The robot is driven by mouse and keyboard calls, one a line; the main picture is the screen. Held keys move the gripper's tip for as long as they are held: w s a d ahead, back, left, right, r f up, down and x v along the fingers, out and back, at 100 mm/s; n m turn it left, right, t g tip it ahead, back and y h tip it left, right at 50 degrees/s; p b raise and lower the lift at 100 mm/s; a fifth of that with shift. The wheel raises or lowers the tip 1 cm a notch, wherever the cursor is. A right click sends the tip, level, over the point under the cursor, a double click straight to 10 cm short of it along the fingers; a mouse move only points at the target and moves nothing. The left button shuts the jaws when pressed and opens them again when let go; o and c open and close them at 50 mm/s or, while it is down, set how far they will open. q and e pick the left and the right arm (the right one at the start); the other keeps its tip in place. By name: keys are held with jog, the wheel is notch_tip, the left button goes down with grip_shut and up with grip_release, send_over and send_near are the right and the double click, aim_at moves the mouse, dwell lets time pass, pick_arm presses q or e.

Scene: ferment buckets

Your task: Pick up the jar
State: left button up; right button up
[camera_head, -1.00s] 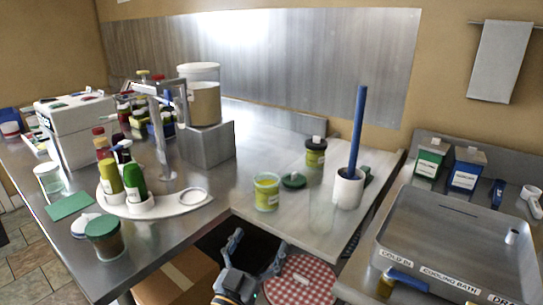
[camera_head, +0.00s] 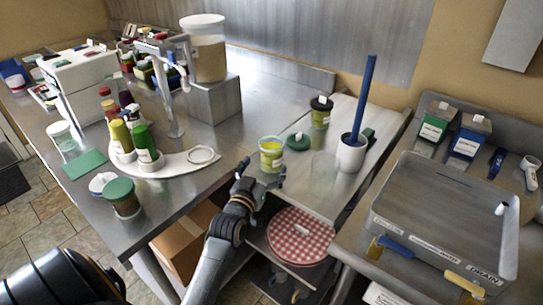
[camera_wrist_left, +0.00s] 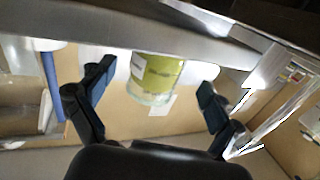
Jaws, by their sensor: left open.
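An open glass jar with yellow-green contents and a pale label (camera_head: 271,155) stands upright near the front edge of the steel counter. It also shows in the left wrist view (camera_wrist_left: 156,74), between the spread fingers and beyond their tips. My left gripper (camera_head: 262,178) is open and empty, just in front of the jar at the counter's edge. I cannot tell whether a finger touches the jar. A green lid (camera_head: 298,141) lies on the counter right of the jar. My right gripper is not in view.
A white crock with a blue stick (camera_head: 352,152) and a dark-lidded jar (camera_head: 321,111) stand right of and behind the jar. A white condiment stand (camera_head: 184,164) is to the left. A red checked round cover (camera_head: 300,238) sits below the counter. A steel cooling bath (camera_head: 445,215) is at right.

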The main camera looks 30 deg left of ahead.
aim_at(267, 162)
pick_arm(q)
jog(key=shift+w+r, duration=0.2)
jog(key=shift+w, duration=0.2)
jog(key=p+x, duration=0.1)
jog(key=x, duration=0.2)
jog(key=shift+w+r, duration=0.15)
jog(key=shift+w, duration=0.2)
jog(key=shift+w+a, duration=0.15)
jog(key=shift+w, duration=0.3)
jog(key=shift+s, duration=0.1)
jog(key=c, duration=1.4)
jog(key=shift+c, duration=1)
jog(key=shift+r, duration=0.1)
